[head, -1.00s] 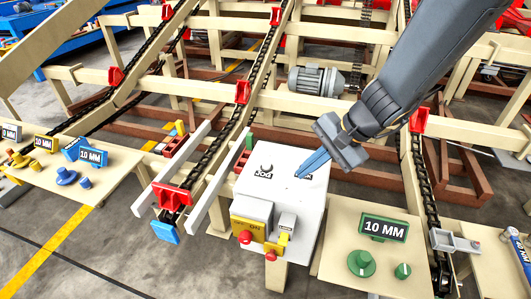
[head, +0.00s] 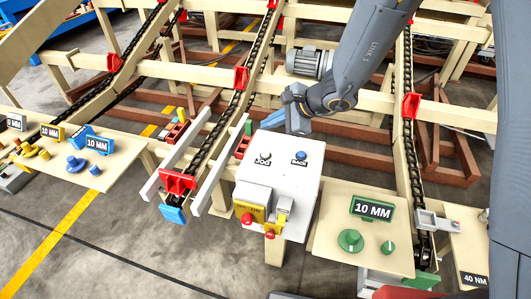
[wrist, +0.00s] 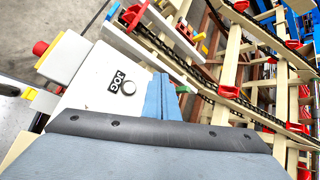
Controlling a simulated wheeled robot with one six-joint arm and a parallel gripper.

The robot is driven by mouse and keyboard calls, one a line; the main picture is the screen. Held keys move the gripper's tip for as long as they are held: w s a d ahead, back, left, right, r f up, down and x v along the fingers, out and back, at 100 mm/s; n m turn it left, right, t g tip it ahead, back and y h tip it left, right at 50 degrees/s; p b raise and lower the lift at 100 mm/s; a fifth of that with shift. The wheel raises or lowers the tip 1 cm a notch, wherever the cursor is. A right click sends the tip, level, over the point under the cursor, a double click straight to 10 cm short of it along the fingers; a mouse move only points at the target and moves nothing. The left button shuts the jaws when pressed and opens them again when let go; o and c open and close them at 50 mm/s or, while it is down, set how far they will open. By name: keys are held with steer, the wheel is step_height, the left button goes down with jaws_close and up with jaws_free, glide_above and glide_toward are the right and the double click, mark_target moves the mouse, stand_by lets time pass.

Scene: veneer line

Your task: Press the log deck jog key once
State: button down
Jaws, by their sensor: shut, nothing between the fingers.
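The log deck jog key is a grey round button (head: 265,157) with a JOG label, at the left of the top of a white control box (head: 292,180). It also shows in the wrist view (wrist: 128,88), uncovered. A blue button (head: 301,155) labelled BACK sits to its right on the same box. My gripper (head: 267,122) is shut and empty. Its blue fingers are near the box's back edge, apart from both buttons. In the wrist view the shut fingertips (wrist: 160,77) lie to the right of the jog key. Their exact height above the box cannot be told.
A yellow-sided switch (head: 249,209) and red knobs (head: 247,218) stick out of the box front. A chain rail (head: 212,140) runs along the left, with a motor (head: 309,62) behind. A bench with a green 10 MM sign (head: 372,208) stands right.

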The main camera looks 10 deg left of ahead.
step_height(320, 180, down, 6)
steer(key=b, duration=0.3)
steer(key=shift+f, duration=0.25)
steer(key=shift+f+b, duration=1.05)
steer(key=shift+b, duration=0.5)
steer(key=shift+f+b, duration=0.25)
steer(key=shift+b, duration=0.1)
stand_by(0.4)
steer(key=shift+f+b, duration=0.2)
steer(key=shift+b, duration=0.2)
steer(key=shift+f+b, duration=0.4)
steer(key=shift+b, duration=0.15)
stand_by(0.9)
steer(key=shift+r, duration=0.1)
steer(key=shift+r+p, duration=0.4)
steer(key=shift+r, duration=0.35)
steer(key=shift+r+p, duration=1.65)
steer(key=shift+r, duration=0.85)
